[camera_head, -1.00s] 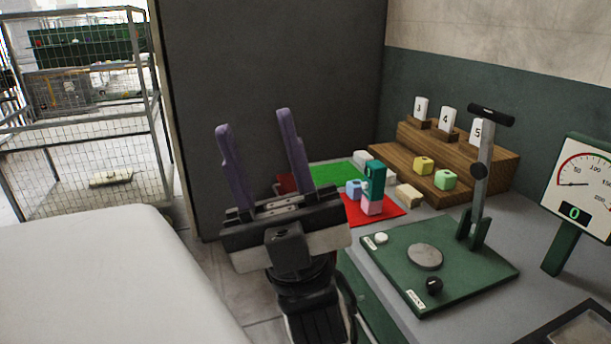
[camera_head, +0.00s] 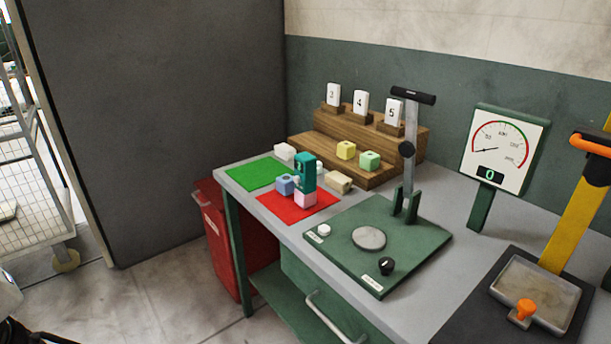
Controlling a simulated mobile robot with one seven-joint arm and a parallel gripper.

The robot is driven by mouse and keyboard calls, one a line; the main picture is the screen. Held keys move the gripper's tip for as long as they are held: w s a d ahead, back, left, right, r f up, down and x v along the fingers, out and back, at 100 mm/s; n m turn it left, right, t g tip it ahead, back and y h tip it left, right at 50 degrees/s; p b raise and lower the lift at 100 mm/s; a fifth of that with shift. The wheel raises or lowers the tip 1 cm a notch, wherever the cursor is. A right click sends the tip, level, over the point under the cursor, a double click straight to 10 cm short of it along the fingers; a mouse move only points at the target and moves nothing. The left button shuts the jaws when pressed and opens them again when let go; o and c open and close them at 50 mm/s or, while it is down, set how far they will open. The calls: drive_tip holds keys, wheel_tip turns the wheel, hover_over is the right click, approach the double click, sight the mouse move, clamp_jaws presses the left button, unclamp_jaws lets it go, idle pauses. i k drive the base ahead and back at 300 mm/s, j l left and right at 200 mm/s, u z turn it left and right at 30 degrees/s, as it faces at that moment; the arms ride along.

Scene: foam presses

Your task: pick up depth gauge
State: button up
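A teal upright piece (camera_head: 307,173), which looks like the depth gauge, stands at the red mat. A pink block (camera_head: 305,198) shows directly below it, and a blue block (camera_head: 285,185) is close at its left. I cannot tell whether the teal piece rests on the pink block or stands behind it. My gripper is out of view; only a dark part, probably of my arm, shows at the bottom left corner.
The grey bench (camera_head: 460,222) also holds a red mat (camera_head: 277,208), a green mat (camera_head: 250,174), wooden steps (camera_head: 330,150) with numbered cards, a green lever press (camera_head: 335,245), a dial gauge (camera_head: 500,150) and a yellow-armed press (camera_head: 575,225). A red bin (camera_head: 218,240) stands beside the bench.

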sight(304, 163)
drive_tip(key=i+j, duration=0.2)
drive_tip(key=j, duration=0.15)
drive_tip(key=i+j, duration=0.2)
drive_tip(key=j, duration=0.15)
drive_tip(key=i+j+z, duration=0.25)
drive_tip(key=j, duration=0.3)
drive_tip(key=i+j+z, duration=0.1)
drive_tip(key=i+j, duration=0.05)
drive_tip(key=j, duration=0.1)
